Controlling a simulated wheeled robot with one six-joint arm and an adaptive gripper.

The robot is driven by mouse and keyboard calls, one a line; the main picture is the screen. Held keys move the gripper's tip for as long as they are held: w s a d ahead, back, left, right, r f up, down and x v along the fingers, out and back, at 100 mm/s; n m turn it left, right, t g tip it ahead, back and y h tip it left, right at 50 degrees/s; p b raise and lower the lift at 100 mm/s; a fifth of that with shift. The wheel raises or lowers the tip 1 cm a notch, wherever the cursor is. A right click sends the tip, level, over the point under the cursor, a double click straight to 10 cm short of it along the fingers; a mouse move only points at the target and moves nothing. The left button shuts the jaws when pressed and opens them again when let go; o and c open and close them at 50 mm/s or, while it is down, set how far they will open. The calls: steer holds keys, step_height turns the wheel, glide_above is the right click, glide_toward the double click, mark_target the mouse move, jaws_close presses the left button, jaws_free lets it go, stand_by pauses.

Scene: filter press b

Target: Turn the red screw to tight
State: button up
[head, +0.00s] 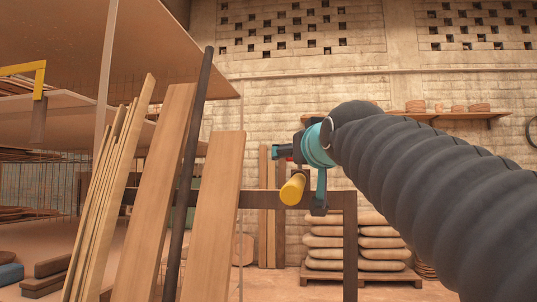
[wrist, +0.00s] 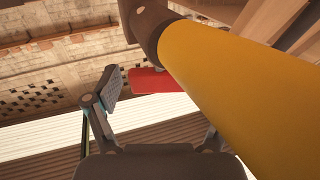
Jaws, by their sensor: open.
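A red piece (wrist: 155,80), which I take for the red screw, shows in the middle of the wrist view, just beyond a dark collar. It is partly covered by a large yellow cylinder (wrist: 240,80). My gripper (wrist: 150,97) is open. Its left finger stands beside the red piece with a gap visible; the right finger is hidden behind the yellow cylinder. I cannot tell whether anything touches the gripper. In the head view, a small bit of red (head: 289,158) shows by the teal joint, above the yellow cylinder (head: 292,188).
Wooden planks (head: 155,200) and a dark pole (head: 187,170) lean at the left, near shelving (head: 80,110). A dark frame (head: 350,235) stands below the yellow cylinder. Stacked sacks (head: 380,245) lie on a pallet behind it. A wall shelf (head: 455,115) holds round pieces.

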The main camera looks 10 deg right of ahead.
steer(key=s, duration=1.2)
steer(key=shift+d, duration=0.1)
steer(key=shift+c, duration=0.2)
